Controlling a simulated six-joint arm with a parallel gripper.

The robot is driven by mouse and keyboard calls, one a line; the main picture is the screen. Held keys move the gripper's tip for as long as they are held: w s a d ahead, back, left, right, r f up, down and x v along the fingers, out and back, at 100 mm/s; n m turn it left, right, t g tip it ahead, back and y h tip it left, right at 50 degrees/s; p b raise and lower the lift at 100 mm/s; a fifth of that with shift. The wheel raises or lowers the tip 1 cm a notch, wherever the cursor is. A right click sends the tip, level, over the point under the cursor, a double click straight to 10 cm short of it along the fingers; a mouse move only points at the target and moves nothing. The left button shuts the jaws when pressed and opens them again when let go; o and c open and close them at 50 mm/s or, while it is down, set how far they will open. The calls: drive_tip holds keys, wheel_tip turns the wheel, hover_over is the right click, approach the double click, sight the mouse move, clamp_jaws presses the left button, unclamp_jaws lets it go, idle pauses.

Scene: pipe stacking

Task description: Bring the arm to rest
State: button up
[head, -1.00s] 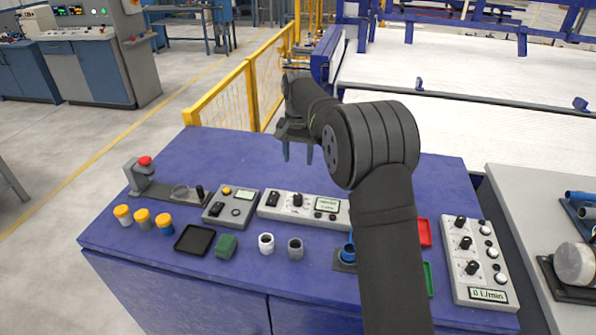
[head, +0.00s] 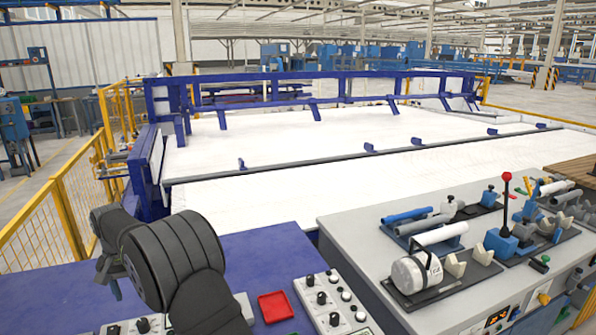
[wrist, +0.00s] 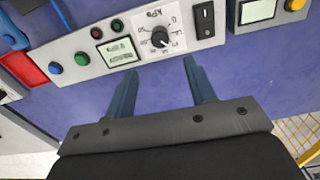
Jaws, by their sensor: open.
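My gripper (head: 113,283) is at the lower left of the head view, above the blue tabletop (head: 45,290), partly hidden by my arm. The wrist view shows my gripper's two blue-grey fingers (wrist: 160,68) apart, with nothing between them. No touch between the fingers and the panel can be made out.
A red tray (head: 275,307) and a knobbed control box (head: 335,303) stand right of my arm. A grey bench (head: 350,225) farther right holds pipes, a white cylinder (head: 415,272) and a red-knobbed lever (head: 506,178). A yellow fence (head: 62,205) stands at left.

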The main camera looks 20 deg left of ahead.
sight(141, 321)
wheel_tip(141, 321, down, 12)
drive_tip(key=shift+r, duration=0.2)
drive_tip(key=shift+r, duration=0.15)
wheel_tip(141, 321, up, 17)
wheel_tip(141, 321, down, 18)
drive_tip(key=shift+r, duration=0.15)
drive_tip(key=shift+r+n, duration=0.25)
drive_tip(key=shift+n, duration=0.45)
drive_tip(key=n, duration=1)
drive_tip(key=shift+n, duration=1.9)
